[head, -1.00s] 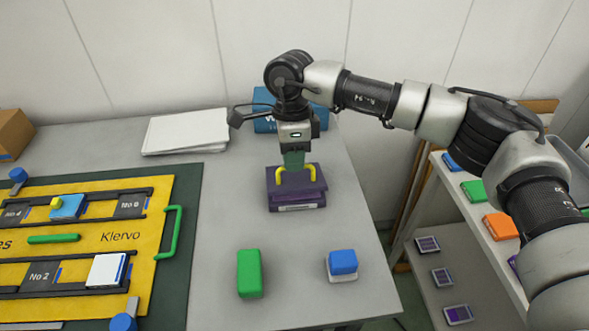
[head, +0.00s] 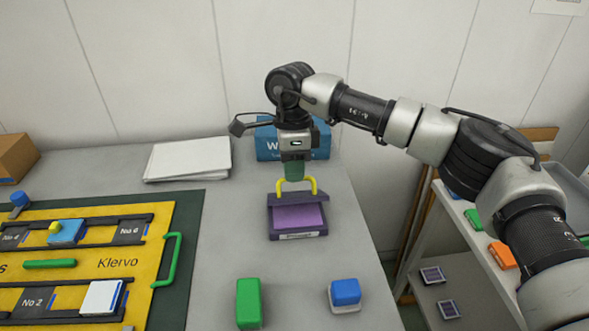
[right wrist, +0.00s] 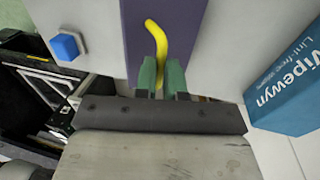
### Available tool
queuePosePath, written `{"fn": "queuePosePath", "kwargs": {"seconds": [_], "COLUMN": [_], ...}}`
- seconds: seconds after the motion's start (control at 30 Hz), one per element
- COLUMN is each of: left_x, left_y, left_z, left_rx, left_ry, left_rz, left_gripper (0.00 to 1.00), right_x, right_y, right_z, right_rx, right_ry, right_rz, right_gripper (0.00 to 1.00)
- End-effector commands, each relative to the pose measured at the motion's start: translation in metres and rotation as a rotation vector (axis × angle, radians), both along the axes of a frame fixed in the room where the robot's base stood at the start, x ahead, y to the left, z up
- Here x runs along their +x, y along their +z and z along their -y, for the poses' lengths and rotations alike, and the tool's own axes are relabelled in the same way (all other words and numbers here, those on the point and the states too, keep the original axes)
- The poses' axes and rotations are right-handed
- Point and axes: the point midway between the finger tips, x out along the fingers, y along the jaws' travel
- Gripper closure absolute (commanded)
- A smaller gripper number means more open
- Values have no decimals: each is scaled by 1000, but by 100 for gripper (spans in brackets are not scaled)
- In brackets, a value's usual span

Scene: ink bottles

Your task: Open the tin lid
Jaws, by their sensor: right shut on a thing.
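The purple tin (head: 298,234) stands on the grey table, and its light purple inside surface (head: 299,217) is exposed. Its dark purple lid (head: 277,197) is tilted up at the far side, with the yellow handle (head: 313,186) on it. My right gripper (head: 296,180) is shut on the yellow handle. In the right wrist view the green fingertips (right wrist: 162,80) close around the yellow handle (right wrist: 156,38), with the purple lid (right wrist: 133,45) behind it. My left gripper is not in view.
A blue box (head: 267,145) stands behind the tin, and white sheets (head: 188,160) lie to its left. A green block (head: 249,303) and a blue-topped block (head: 345,293) stand in front. A yellow board (head: 110,275) lies left; a shelf (head: 440,215) stands right.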

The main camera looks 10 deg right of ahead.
Motion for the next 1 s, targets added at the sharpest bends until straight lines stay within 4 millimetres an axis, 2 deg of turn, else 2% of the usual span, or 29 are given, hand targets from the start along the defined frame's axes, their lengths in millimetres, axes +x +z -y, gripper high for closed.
{"fn": "queuePosePath", "kwargs": {"seconds": [0.03, 0.1, 0.13, 0.3, 0.67, 0.77, 1.0], "left_x": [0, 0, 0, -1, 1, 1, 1], "left_y": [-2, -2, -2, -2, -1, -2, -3], "left_z": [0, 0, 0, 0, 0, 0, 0], "left_rx": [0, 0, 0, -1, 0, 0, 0], "left_ry": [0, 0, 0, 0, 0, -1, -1], "left_rz": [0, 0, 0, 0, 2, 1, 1], "left_gripper": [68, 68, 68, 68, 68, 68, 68], "right_x": [1, 1, 1, 1, 1, 4, 13], "right_y": [-11, -11, -11, -9, -1, 10, 58], "right_z": [2, 2, 2, 1, 0, 0, -1], "right_rx": [-6, -6, -6, -5, -2, -2, -2], "right_ry": [-3, -3, -3, -3, -2, -3, -3], "right_rz": [0, 0, 0, 0, 1, 4, 4], "right_gripper": [100, 100, 87, 64, 64, 64, 64]}}
